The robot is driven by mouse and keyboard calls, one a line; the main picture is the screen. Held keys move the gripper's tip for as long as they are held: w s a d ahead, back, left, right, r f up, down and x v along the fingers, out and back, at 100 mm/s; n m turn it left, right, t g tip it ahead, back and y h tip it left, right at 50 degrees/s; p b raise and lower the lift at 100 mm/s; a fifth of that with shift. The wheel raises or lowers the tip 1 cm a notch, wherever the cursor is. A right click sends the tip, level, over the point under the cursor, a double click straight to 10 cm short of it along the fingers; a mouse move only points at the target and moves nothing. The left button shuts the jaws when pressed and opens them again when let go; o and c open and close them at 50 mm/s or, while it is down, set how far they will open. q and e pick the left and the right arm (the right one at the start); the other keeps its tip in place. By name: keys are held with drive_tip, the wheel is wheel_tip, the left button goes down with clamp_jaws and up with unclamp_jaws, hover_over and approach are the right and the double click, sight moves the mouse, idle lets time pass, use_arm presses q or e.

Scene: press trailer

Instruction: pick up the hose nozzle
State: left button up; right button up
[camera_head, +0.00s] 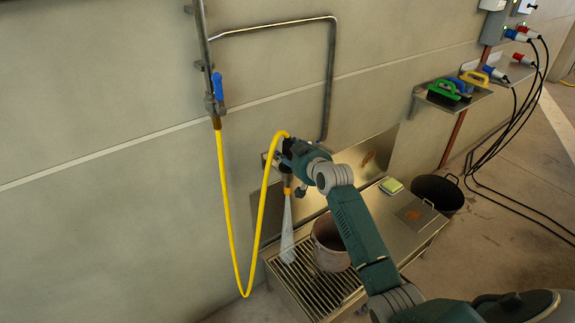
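The hose nozzle (287,190) points down, with an orange-brown part showing below my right gripper (290,168). A pale, translucent cone like a water spray (287,235) runs from it down to the grating. The yellow hose (262,215) hangs from the wall valve, loops low and rises to the nozzle's top at the gripper. My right gripper is dark, comes in from the right and appears shut around the nozzle body. It hides most of the nozzle, and its fingertips are small and dark. My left gripper is not in view.
A steel sink bench (415,240) with a grating (305,275) stands below. A brownish bucket (328,250) is on the grating. A green-yellow sponge (391,186) lies on the bench. A black bucket (437,193) stands beyond. A wall shelf (470,97) holds brushes. Pipes and a blue-handled valve (217,88) line the wall.

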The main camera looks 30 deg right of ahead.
drive_tip(key=c, duration=0.5)
drive_tip(key=shift+r, duration=0.1)
drive_tip(key=shift+c, duration=0.2)
wheel_tip(320, 180, up, 19)
drive_tip(key=shift+b, duration=0.55)
wheel_tip(320, 180, up, 14)
drive_tip(key=p, duration=1.3)
drive_tip(key=shift+r+p, duration=0.2)
drive_tip(key=shift+p, duration=0.1)
